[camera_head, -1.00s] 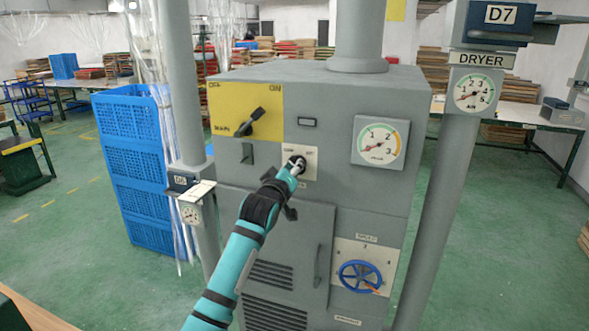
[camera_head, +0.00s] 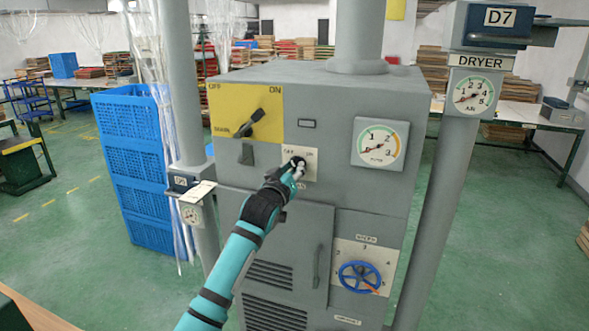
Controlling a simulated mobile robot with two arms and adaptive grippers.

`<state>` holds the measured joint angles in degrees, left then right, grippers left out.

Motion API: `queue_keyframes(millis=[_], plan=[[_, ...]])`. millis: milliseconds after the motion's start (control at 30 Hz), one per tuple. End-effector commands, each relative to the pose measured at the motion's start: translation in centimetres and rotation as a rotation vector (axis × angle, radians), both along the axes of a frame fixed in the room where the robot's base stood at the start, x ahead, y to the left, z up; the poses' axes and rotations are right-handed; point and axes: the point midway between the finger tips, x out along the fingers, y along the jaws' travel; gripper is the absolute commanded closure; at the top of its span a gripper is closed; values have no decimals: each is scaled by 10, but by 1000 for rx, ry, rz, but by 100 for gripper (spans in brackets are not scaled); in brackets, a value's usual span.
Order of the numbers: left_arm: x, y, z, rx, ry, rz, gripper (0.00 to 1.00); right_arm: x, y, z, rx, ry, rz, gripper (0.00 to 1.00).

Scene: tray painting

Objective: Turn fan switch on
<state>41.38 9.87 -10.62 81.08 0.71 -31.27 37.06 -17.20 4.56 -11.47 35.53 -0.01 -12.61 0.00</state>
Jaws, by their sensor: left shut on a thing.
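The fan switch plate (camera_head: 309,172) is a small cream plate marked OFF and ON on the front of the grey machine (camera_head: 340,190). Its small dark knob sits at the plate's middle and is mostly hidden behind my left gripper (camera_head: 297,167). The gripper's fingertips are shut on this knob. My teal and black left arm reaches up to it from the bottom. The knob's exact angle cannot be told. My right gripper is out of view.
A yellow panel (camera_head: 221,101) with the black MAIN lever (camera_head: 250,124) is up and left of the plate. A round gauge (camera_head: 379,144) is to the right. A blue handwheel (camera_head: 360,277) is lower right. Grey posts flank the machine; blue crates (camera_head: 136,150) stand left.

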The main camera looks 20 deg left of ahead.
Motion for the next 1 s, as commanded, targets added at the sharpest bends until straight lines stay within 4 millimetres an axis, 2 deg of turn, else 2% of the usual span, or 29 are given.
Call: queue_keyframes(millis=[1000], plan=[[0, 1, 1, 947, -31, 0, 100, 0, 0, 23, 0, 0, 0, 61]])
